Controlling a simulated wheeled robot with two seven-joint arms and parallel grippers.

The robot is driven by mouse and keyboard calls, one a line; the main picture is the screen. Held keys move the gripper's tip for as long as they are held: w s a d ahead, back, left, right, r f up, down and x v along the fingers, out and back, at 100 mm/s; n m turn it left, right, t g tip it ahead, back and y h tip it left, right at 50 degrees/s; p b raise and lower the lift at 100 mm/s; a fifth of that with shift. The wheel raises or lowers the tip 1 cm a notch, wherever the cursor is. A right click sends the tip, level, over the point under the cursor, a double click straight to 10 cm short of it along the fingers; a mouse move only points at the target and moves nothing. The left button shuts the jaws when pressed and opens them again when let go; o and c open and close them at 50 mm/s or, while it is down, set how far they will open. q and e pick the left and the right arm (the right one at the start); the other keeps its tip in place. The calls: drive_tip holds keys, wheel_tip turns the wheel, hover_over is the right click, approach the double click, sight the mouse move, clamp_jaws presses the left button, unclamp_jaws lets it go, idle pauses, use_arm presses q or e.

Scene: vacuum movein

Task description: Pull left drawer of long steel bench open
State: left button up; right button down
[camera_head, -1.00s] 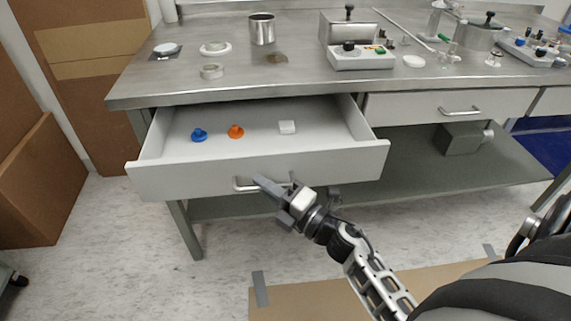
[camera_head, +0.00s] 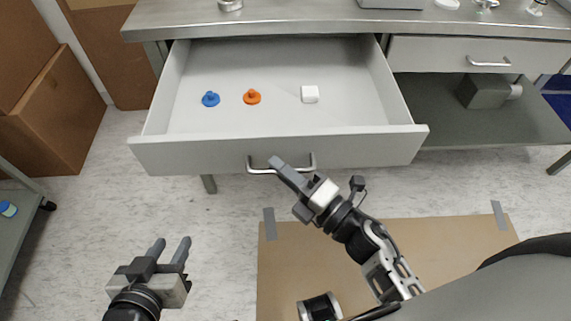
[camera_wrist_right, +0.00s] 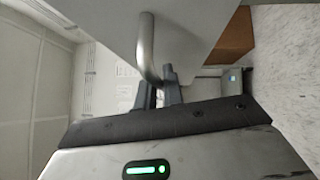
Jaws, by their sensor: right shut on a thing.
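The left drawer (camera_head: 330,152) of the long steel bench (camera_head: 300,18) stands open, pulled well out from under the top. Its handle (camera_head: 258,171) is a metal bar on the front panel. My right gripper (camera_head: 275,163) is shut on the handle; the right wrist view shows the fingers (camera_wrist_right: 160,88) at the end of the bar handle (camera_wrist_right: 147,50). My left gripper (camera_head: 170,246) is open and empty, low at the left, over the floor and apart from the drawer.
In the drawer lie a blue piece (camera_head: 210,99), an orange piece (camera_head: 252,97) and a white block (camera_head: 310,94). The neighbouring drawer (camera_head: 460,55) is shut. Cardboard boxes (camera_head: 45,120) stand at the left. A cardboard sheet (camera_head: 440,245) lies on the floor.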

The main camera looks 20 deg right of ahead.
drive_tip(key=c, duration=1.6)
unclamp_jaws()
use_arm(q)
drive_tip(key=shift+r, duration=0.15)
use_arm(e)
drive_tip(key=shift+o, duration=0.4)
drive_tip(key=shift+d, duration=0.1)
use_arm(q)
drive_tip(key=shift+f+b, duration=0.35)
drive_tip(key=shift+b, duration=0.55)
use_arm(e)
drive_tip(key=v, duration=1.6)
drive_tip(key=shift+w+f, duration=0.1)
drive_tip(key=shift+f, duration=0.05)
